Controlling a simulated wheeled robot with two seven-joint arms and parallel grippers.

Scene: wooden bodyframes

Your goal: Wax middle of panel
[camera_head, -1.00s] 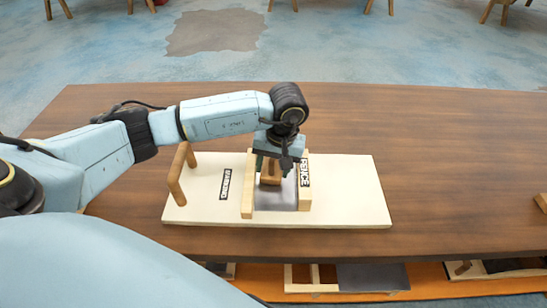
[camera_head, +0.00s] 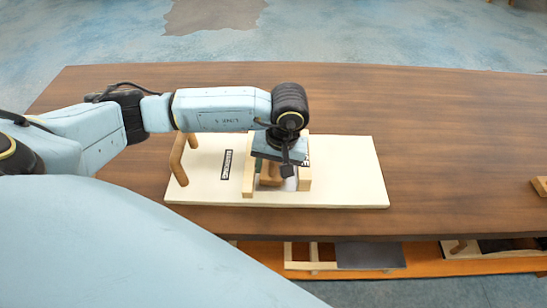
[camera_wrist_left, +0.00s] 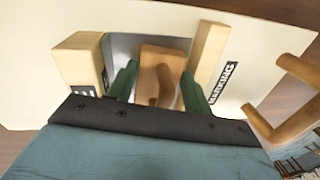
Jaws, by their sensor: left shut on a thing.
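A cream panel (camera_head: 340,180) lies flat on the table. Two wooden rails, the left one (camera_head: 249,178) and the right one (camera_head: 305,182), stand across its middle. A grey strip (camera_head: 290,185) lies between them. My left gripper (camera_head: 275,170) points down between the rails and is shut on a wooden block with a handle (camera_head: 268,178). In the left wrist view, its green fingers (camera_wrist_left: 160,85) stand on both sides of the wooden block (camera_wrist_left: 160,58), over the grey strip (camera_wrist_left: 121,47). The block's underside is hidden. My right gripper is not in view.
A lower orange shelf (camera_head: 420,264) holds a grey sheet (camera_head: 370,255).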

